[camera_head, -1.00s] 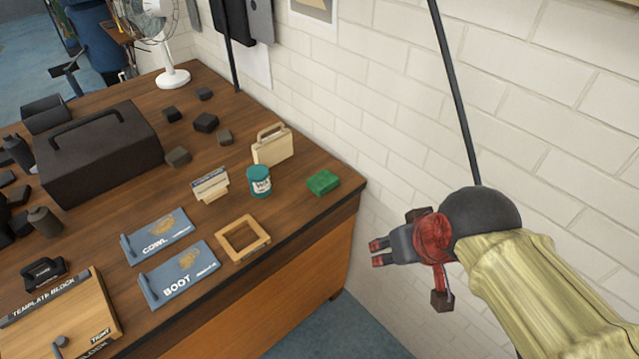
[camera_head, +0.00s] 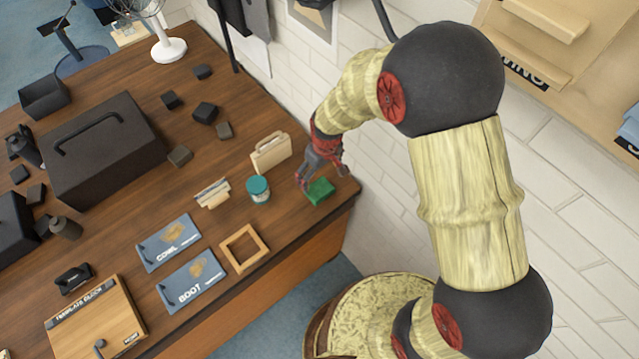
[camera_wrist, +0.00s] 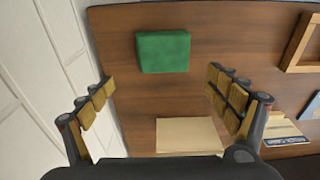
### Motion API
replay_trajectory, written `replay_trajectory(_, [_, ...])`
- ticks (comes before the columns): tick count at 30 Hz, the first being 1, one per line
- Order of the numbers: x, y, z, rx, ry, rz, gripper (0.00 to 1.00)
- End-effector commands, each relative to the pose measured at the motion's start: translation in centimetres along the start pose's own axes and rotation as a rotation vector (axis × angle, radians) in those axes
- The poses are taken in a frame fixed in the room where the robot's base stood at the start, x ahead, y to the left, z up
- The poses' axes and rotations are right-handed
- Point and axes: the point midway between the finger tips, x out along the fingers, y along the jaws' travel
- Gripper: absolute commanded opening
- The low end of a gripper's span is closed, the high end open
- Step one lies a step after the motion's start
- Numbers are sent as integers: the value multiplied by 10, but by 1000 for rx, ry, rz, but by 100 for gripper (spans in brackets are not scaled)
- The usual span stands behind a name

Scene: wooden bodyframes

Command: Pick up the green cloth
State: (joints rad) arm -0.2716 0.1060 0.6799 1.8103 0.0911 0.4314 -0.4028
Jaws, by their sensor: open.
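The green cloth (camera_head: 319,191) is a small folded block lying on the table near its right corner. In the wrist view the cloth (camera_wrist: 162,52) lies flat on the wood, ahead of the fingertips and between their lines. My gripper (camera_head: 311,186) is just above and beside the cloth in the head view. In the wrist view my gripper (camera_wrist: 160,92) is open, its fingers wide apart with nothing between them. The cloth looks free of both fingers.
A teal jar (camera_head: 258,190) and a cream case-shaped block (camera_head: 271,153) stand close by on the left. A wooden frame (camera_head: 243,249) lies nearer the front edge. The white brick wall (camera_wrist: 55,50) is close beside one finger. The table's right edge is near the cloth.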

Motion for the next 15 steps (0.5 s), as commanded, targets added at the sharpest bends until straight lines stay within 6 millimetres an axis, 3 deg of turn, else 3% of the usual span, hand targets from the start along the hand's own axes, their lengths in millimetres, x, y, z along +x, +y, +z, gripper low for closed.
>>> replay_trajectory(15, [60,-4,16,0,-4,-1,89])
